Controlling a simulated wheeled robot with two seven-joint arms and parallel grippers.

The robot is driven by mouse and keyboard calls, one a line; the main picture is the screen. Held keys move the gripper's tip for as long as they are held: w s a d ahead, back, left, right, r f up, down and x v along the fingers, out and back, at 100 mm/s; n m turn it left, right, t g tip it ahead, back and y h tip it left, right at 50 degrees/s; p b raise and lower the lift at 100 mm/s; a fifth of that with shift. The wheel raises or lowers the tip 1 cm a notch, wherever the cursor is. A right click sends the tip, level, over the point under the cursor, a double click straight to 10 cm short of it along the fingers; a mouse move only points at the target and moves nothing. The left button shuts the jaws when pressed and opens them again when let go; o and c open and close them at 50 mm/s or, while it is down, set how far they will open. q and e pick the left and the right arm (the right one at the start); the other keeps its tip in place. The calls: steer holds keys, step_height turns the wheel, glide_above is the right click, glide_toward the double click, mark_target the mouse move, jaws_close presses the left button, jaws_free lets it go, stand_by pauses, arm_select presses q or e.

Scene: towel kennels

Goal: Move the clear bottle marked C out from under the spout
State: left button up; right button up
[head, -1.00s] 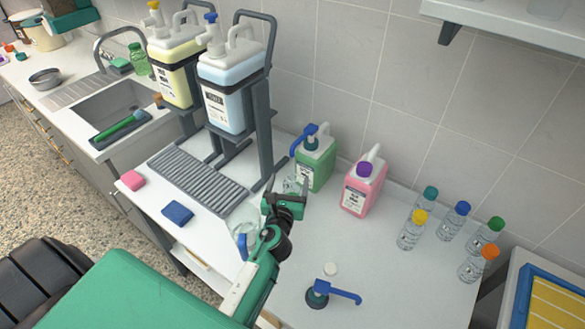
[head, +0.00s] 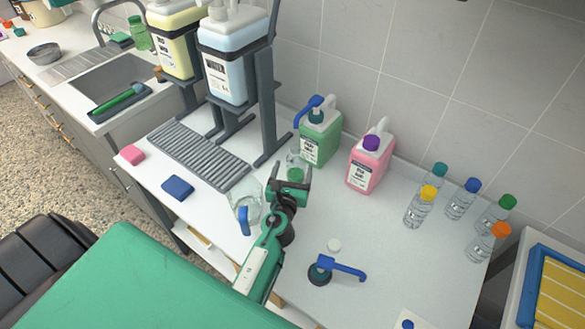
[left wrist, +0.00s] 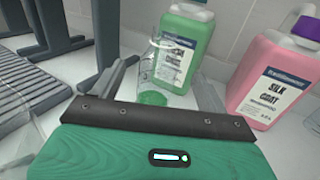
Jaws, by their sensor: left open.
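A clear bottle (head: 296,161) with a little green liquid in its bottom stands in front of the green jug (head: 320,140), below that jug's blue pump spout (head: 307,106). No letter C can be read on it. It also shows in the left wrist view (left wrist: 150,66), with the green liquid (left wrist: 153,98) low in it. My left gripper (head: 290,170) is open just in front of the bottle. In the left wrist view its two fingers lie to either side of the bottle's lower part; contact cannot be told. My right gripper is out of view.
A clear pitcher (head: 245,207) stands close left of my left gripper. A pink jug (head: 369,163) is to the right. Several capped bottles stand far right. The middle right counter is clear.

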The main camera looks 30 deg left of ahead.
arm_select(q)
step_height(320, 180, down, 2)
steer(key=shift+b, duration=0.4)
steer(key=x, duration=0.6)
steer(key=shift+w+r+p, duration=0.1)
steer(key=shift+r+p, duration=0.1)
steer(key=shift+p, duration=0.2)
steer(key=shift+w+a, duration=0.25)
steer(key=shift+w, duration=0.35)
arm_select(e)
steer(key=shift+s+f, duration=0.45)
arm_select(q)
steer(key=c, duration=1.1)
steer(key=shift+s, duration=0.1)
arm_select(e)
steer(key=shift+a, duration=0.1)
